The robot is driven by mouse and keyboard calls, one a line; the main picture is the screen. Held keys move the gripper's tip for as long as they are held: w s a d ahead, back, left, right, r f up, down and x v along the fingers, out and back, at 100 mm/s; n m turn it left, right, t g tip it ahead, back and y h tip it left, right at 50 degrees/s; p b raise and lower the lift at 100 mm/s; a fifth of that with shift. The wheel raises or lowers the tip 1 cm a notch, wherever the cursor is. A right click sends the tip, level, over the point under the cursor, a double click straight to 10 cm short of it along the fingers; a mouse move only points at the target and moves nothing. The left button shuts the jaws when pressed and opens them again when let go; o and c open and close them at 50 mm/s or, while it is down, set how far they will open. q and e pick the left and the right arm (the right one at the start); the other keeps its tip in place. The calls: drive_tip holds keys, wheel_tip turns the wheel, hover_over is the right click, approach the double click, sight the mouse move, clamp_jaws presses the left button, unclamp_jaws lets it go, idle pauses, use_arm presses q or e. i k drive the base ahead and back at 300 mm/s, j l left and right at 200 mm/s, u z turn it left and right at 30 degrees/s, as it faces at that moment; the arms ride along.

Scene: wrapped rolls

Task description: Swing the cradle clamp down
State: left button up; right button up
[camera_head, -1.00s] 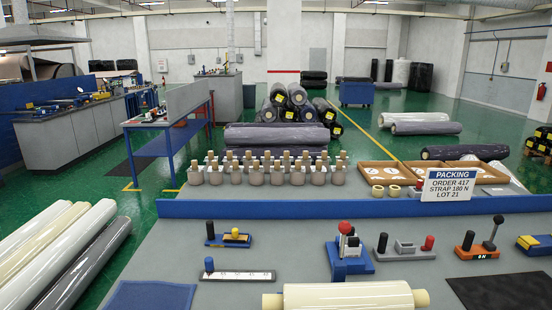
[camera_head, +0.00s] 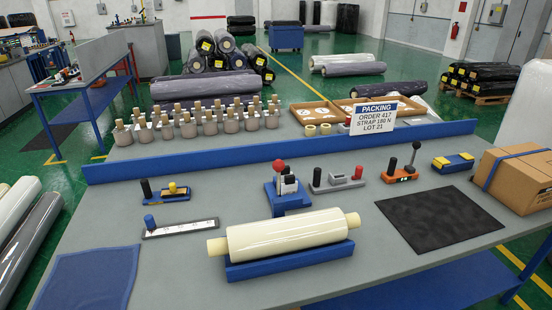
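A roll wrapped in clear film (camera_head: 288,236), with pale core ends sticking out, lies in a blue cradle (camera_head: 292,262) on the grey bench. Just behind it stands a blue device with an upright lever and a red ball knob (camera_head: 278,165). I cannot tell for certain whether this is the cradle clamp. No arm lies across the roll or cradle in this view. Neither of my grippers is in view.
Small tools with black and yellow knobs (camera_head: 165,192), a ruler-like strip (camera_head: 180,229), a grey tool (camera_head: 338,180) and an orange tool (camera_head: 400,174) stand around. A dark mat (camera_head: 440,218), blue cloth (camera_head: 88,280) and carton (camera_head: 520,180) lie on the bench.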

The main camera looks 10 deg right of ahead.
sight(278, 166)
drive_tip(key=i+l, duration=0.1)
drive_tip(key=l, duration=0.3)
drive_tip(key=i+l, duration=0.1)
drive_tip(key=l, duration=0.3)
drive_tip(key=i+l, duration=0.15)
drive_tip(key=l, duration=0.25)
drive_tip(key=i+l, duration=0.1)
drive_tip(key=l, duration=0.3)
